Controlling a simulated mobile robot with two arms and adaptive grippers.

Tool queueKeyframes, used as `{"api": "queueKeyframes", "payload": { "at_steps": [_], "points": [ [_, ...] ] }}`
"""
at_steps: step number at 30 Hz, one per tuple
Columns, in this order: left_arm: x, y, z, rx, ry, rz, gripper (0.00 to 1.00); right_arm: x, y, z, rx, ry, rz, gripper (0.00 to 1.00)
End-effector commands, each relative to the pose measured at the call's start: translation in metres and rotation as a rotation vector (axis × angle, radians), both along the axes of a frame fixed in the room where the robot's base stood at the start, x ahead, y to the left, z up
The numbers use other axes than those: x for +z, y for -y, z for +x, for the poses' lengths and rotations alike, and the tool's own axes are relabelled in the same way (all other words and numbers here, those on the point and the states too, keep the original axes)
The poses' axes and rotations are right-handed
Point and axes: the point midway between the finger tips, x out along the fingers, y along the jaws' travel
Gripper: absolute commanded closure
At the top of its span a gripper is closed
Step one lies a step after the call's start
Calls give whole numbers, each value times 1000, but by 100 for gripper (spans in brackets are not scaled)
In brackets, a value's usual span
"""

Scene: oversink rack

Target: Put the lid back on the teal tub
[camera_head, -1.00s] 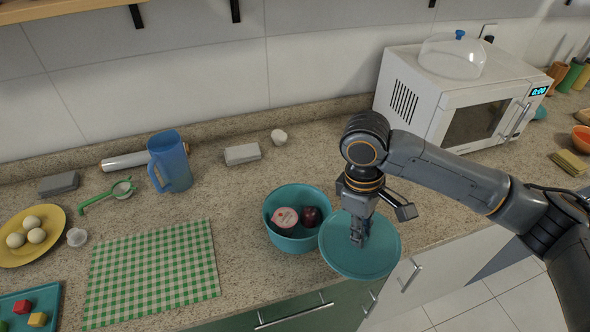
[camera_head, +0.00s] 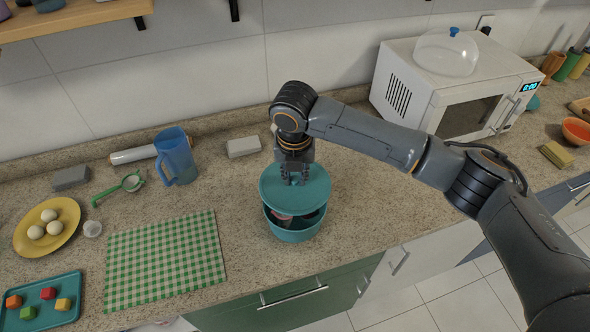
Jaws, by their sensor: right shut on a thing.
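The teal tub (camera_head: 293,235) stands on the speckled counter near its front edge. A reddish thing shows inside through the gap under the lid; the rest of the contents is hidden. My right gripper (camera_head: 295,180) is shut on the round teal lid (camera_head: 312,199) and holds it over the tub. The lid covers the back of the opening, and a gap shows at the front between lid and rim. Whether the lid touches the rim at the back is hidden. My left gripper is not in view.
A green checked cloth (camera_head: 165,262) lies left of the tub. A white microwave (camera_head: 450,95) is at the back right. Counter right of the tub is clear.

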Motion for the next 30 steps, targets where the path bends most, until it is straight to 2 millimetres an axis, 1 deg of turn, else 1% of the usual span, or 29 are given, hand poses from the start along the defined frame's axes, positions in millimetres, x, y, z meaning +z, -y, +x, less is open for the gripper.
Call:
{"api": "queueKeyframes", "payload": {
  "at_steps": [8, 20, 22, 27, 30],
  "points": [
    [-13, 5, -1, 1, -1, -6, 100, -12, 0, 0, 12, -1, 0, 95],
    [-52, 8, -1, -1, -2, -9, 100, -46, 0, 0, 11, 0, -1, 95],
    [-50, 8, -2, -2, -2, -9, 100, -49, 0, 0, 10, -2, 0, 95],
    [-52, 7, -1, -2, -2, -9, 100, -61, 0, 0, 10, -2, -1, 95],
    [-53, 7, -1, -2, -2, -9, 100, -64, 0, 0, 10, -1, -1, 95]
  ]
}}
